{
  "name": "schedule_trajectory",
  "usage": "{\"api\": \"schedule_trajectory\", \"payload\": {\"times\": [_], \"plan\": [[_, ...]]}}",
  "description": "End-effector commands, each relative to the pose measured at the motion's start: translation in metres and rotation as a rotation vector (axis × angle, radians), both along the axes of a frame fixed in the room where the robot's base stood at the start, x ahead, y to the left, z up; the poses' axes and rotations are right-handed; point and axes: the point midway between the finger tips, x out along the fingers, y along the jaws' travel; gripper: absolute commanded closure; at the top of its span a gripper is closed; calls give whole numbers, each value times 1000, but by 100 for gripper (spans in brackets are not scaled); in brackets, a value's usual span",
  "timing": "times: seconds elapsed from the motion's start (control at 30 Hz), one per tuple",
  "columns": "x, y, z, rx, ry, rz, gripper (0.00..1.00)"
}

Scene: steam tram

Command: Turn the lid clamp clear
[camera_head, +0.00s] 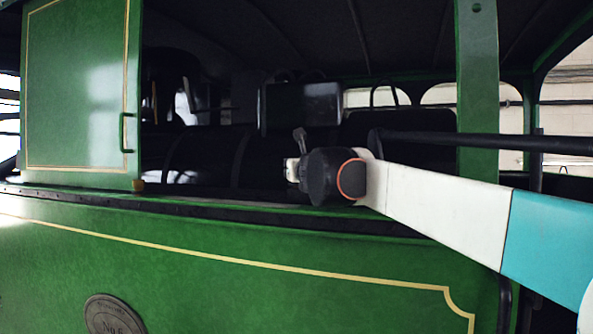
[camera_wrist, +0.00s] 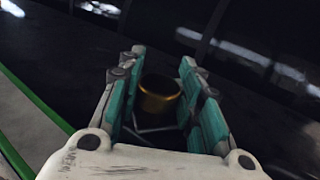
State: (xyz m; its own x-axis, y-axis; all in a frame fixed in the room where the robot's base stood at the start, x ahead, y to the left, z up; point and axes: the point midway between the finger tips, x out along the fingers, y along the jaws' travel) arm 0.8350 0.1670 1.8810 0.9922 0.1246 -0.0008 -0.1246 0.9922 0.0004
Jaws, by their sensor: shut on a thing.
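In the wrist view, my gripper (camera_wrist: 160,62) has its two teal-padded fingers on either side of a small round brass fitting (camera_wrist: 159,97) with a dark, hollow-looking top. The gripper is shut on this fitting. I cannot tell from its shape whether it is part of the lid clamp. In the head view, my gripper (camera_head: 297,166) is mostly hidden behind my dark wrist. It reaches over the green side panel, in front of a dark rounded body inside the tram. No lid or clamp can be made out clearly.
The green side panel (camera_head: 230,265) with yellow lining runs below my arm. A green upright panel (camera_head: 85,90) with a handle (camera_head: 127,133) stands at left, and a green post (camera_head: 478,85) at right. A dark bar (camera_head: 470,142) runs above my arm. The roof is overhead.

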Motion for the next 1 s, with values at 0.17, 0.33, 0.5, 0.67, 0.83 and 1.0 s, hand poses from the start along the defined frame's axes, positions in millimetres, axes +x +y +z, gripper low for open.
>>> {"api": "schedule_trajectory", "payload": {"times": [0.17, 0.33, 0.5, 0.67, 0.83, 1.0], "plan": [[1, -3, 0, 0, 0, 144, 91], [1, -2, 0, 0, 0, 262, 91], [1, -1, 0, 0, 0, 344, 91], [1, -1, 0, -1, 0, 391, 91], [1, 0, 0, -1, 0, 412, 91], [1, 0, 0, -1, 0, 416, 91]]}}
